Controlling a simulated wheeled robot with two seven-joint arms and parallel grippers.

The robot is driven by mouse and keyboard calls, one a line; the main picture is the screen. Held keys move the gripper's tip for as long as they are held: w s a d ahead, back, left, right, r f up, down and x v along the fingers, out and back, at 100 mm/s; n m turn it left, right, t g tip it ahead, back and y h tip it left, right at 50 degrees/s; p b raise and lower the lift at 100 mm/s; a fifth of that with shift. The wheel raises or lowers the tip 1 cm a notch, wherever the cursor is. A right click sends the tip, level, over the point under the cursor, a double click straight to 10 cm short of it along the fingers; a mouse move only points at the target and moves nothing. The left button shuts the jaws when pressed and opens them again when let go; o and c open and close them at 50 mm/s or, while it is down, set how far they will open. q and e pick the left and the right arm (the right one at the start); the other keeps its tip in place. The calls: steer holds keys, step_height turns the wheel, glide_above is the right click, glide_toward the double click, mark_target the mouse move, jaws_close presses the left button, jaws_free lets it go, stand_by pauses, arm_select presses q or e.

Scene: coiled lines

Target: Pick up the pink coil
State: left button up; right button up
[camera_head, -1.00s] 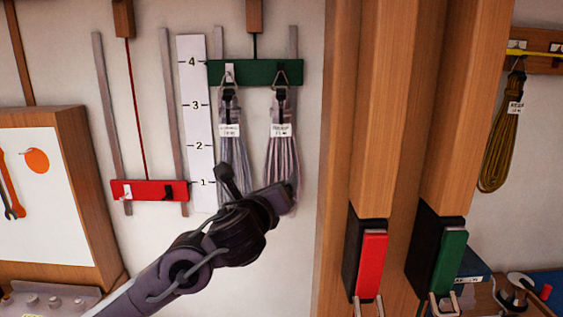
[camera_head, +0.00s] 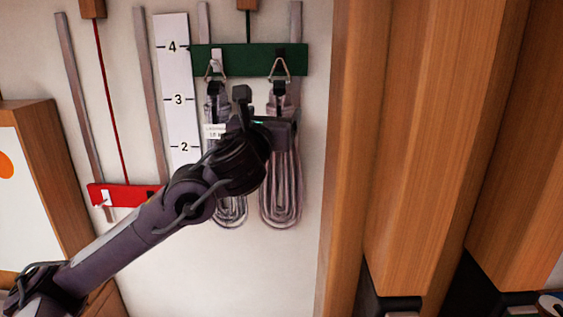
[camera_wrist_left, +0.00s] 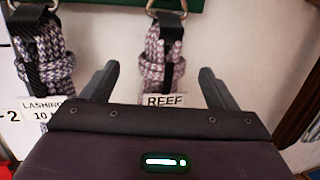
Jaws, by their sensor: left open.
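The pink coil (camera_head: 282,195) hangs from the right hook of the green rail (camera_head: 250,60) in the head view. Its lower loops show, but my left gripper hides part of its upper body. In the left wrist view the pinkish coil (camera_wrist_left: 166,55) carries a label reading "REEF". My left gripper (camera_head: 266,112) is open in front of the coil's upper part, below the hook. In the wrist view its fingers (camera_wrist_left: 160,74) stand on either side of the coil, not closed on it. My right gripper is not in view.
A grey-violet coil (camera_head: 232,210) with a "LASHING" label hangs close on the left. A white number scale (camera_head: 177,95) and a red rail (camera_head: 125,195) are further left. Wooden posts (camera_head: 425,150) stand close on the right.

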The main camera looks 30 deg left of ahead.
mark_target(279, 105)
arm_select(q)
steer(key=shift+w+a+r+p, duration=0.1)
steer(key=shift+w+r+p, duration=0.25)
steer(key=shift+w+p, duration=0.05)
steer(key=p+x, duration=0.2)
steer(key=x, duration=0.2)
steer(key=shift+w+f, duration=0.25)
steer(key=shift+w, duration=0.25)
steer(key=shift+s, duration=0.1)
steer(key=shift+c, duration=0.2)
jaws_close()
